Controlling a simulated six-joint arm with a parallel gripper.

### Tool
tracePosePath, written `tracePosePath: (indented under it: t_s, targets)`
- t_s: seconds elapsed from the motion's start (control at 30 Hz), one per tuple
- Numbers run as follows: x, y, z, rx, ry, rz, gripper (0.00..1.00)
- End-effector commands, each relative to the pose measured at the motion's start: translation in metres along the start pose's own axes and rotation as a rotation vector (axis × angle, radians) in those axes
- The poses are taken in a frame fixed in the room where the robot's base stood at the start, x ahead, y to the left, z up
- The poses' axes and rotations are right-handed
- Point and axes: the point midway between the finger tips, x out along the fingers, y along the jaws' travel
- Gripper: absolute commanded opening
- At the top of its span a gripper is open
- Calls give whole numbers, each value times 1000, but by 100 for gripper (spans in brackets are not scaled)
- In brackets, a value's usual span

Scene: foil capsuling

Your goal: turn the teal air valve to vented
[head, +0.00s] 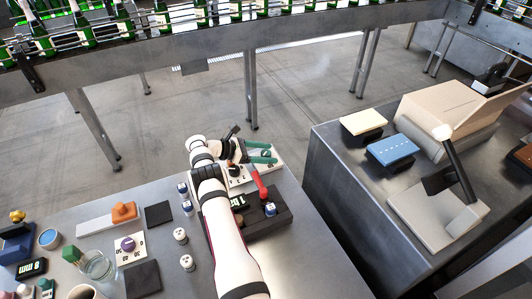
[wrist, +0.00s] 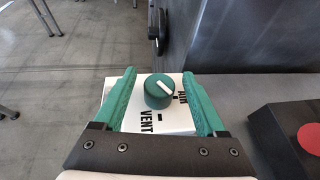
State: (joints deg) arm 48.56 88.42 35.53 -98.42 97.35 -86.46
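The teal air valve (wrist: 158,92) is a round knob with a white pointer bar, on a white plate (wrist: 178,122). In the wrist view, VENT is printed below the knob and another label, partly hidden by a finger, is to its right. The bar slants down to the right, toward that other label and not toward VENT. My gripper (wrist: 158,78) is open, with one green finger on each side of the knob and a visible gap on both sides. In the head view, my gripper (head: 268,153) is over the white plate (head: 277,167) and the knob cannot be made out clearly.
A dark box with a red lever (head: 260,185) stands close in front of the plate; its red round top (wrist: 310,138) shows in the wrist view. Small white-and-dark pieces (head: 181,236) stand left of my arm. A separate grey bench (head: 335,150) is to the right.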

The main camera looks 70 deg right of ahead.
Motion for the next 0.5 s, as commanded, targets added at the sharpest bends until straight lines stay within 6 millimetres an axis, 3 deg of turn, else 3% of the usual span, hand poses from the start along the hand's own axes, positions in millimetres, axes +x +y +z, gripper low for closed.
tracePosePath:
  t_s: [0.13,0.23,0.5]
  targets:
    - [-2,0,0,0,0,1,74]
    - [-15,1,0,-1,0,4,74]
    - [-89,1,0,1,0,4,74]
